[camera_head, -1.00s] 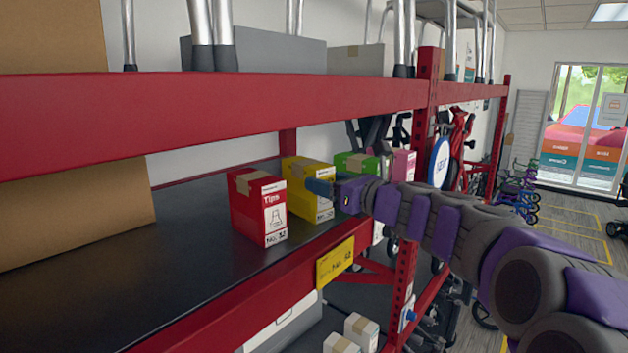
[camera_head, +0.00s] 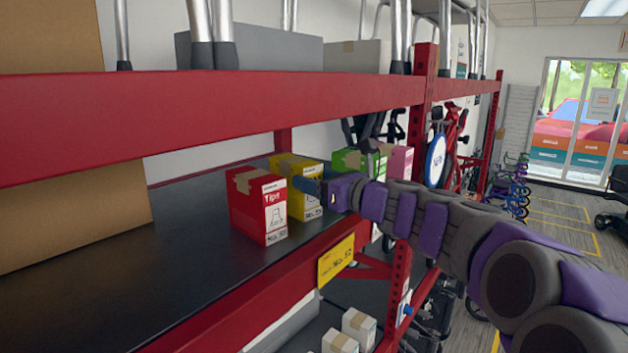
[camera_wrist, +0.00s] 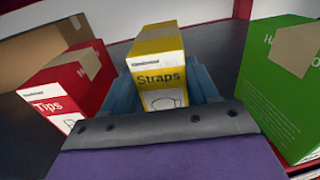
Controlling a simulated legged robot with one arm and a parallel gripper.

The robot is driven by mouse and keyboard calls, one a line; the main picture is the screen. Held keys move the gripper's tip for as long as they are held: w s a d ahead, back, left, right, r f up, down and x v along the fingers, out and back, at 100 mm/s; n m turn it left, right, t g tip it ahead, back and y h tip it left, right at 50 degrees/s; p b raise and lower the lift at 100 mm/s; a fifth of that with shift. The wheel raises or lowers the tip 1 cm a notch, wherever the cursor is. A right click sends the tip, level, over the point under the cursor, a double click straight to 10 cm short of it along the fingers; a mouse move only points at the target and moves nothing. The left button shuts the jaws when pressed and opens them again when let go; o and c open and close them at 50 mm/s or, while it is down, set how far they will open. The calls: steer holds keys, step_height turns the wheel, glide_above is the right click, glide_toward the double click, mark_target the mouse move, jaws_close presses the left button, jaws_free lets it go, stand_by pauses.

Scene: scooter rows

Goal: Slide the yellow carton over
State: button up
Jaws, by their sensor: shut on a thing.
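The yellow carton (camera_head: 304,207) stands upright on the dark shelf, just behind and right of the red carton (camera_head: 258,205). In the wrist view the yellow carton (camera_wrist: 158,62), labelled "Straps", sits between the two blue fingers of my gripper (camera_wrist: 168,90). My gripper (camera_head: 312,187) reaches in from the right and is shut on the yellow carton. The red "Tips" carton (camera_wrist: 68,88) is close on the left in the wrist view. The carton's lower part is hidden behind my gripper there.
A green carton (camera_wrist: 284,88) stands to the right, with a pink carton (camera_head: 399,162) beyond it. A large brown box (camera_head: 70,215) fills the shelf's left end. Dark shelf (camera_head: 165,240) is bare between it and the red carton. A red beam (camera_head: 250,112) runs above.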

steer(key=shift+d, duration=0.2)
steer(key=o, duration=1.1)
steer(key=shift+d, duration=0.25)
steer(key=shift+c, duration=0.2)
steer(key=shift+o, duration=1)
steer(key=shift+a, duration=0.15)
steer(key=shift+s, duration=0.1)
